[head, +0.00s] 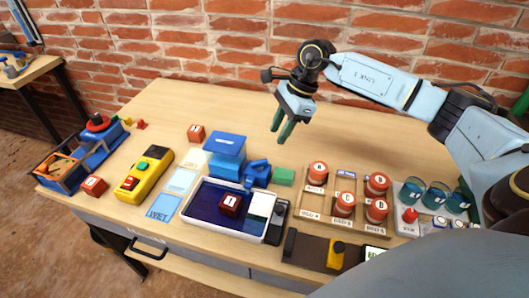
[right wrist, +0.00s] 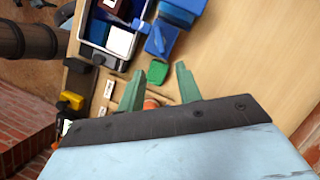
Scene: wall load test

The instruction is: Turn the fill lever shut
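No part is clearly marked as the fill lever. A blue bracket-like part (head: 257,173), which may be it, stands behind the white-rimmed tray (head: 187,213), right of a blue box (head: 226,162). It also shows in the right wrist view (right wrist: 161,39). A dark upright handle-like part (head: 278,222) sits at the tray's right end. My right gripper (head: 279,135) is above the back middle of the table, behind the blue part, with its green fingers apart and nothing between them. Its fingers also show in the right wrist view (right wrist: 159,70). My left gripper is out of view.
A green block (head: 284,177) lies right of the blue part. Red-capped jars (head: 318,173) stand in a wooden rack at right, with blue-green cups (head: 435,196) beyond. A yellow control box (head: 144,173) lies at left.

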